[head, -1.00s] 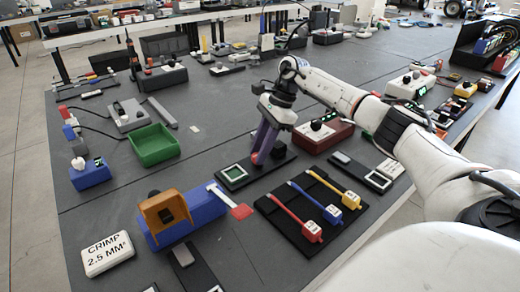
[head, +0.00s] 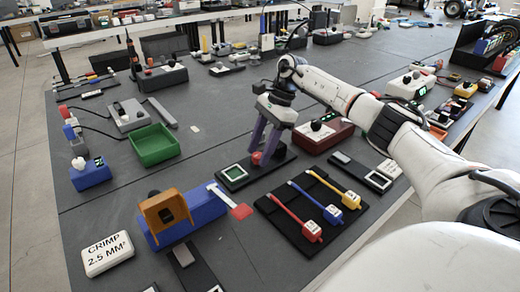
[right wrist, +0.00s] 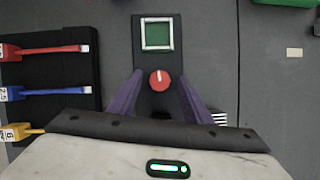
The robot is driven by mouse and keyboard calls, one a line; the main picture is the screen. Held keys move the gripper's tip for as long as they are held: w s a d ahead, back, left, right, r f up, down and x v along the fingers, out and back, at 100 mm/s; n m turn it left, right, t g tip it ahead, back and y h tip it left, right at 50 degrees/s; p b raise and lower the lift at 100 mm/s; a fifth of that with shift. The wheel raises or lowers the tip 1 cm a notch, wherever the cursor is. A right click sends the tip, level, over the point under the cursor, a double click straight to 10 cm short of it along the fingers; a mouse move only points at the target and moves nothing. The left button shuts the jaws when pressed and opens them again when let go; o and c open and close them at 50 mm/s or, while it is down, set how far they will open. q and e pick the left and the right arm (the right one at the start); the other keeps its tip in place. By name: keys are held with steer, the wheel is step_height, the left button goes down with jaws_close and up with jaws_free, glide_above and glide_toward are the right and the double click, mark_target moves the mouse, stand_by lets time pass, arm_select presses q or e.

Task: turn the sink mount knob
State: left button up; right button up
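The red knob (head: 257,157) with a white pointer mark sits on a black plate (head: 276,164) beside a square green screen (head: 235,173). I take it to be the sink mount knob. My right gripper (head: 262,154) points down at it with purple fingers apart. In the right wrist view, the red knob (right wrist: 160,79) shows between the two open fingers (right wrist: 160,76), with a gap on each side. Its white mark points towards the screen (right wrist: 157,34). Whether the fingertips are level with the knob is hard to tell. My left gripper is not in view.
A black board (head: 277,225) with red, blue and yellow cables lies in front of the plate. A blue block with an orange frame (head: 166,214) is at the left. A dark red box (head: 324,138) stands behind at the right. A green tray (head: 154,145) is further left.

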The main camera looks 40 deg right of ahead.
steer(key=v, duration=1)
steer(key=shift+r, duration=0.15)
stand_by(0.4)
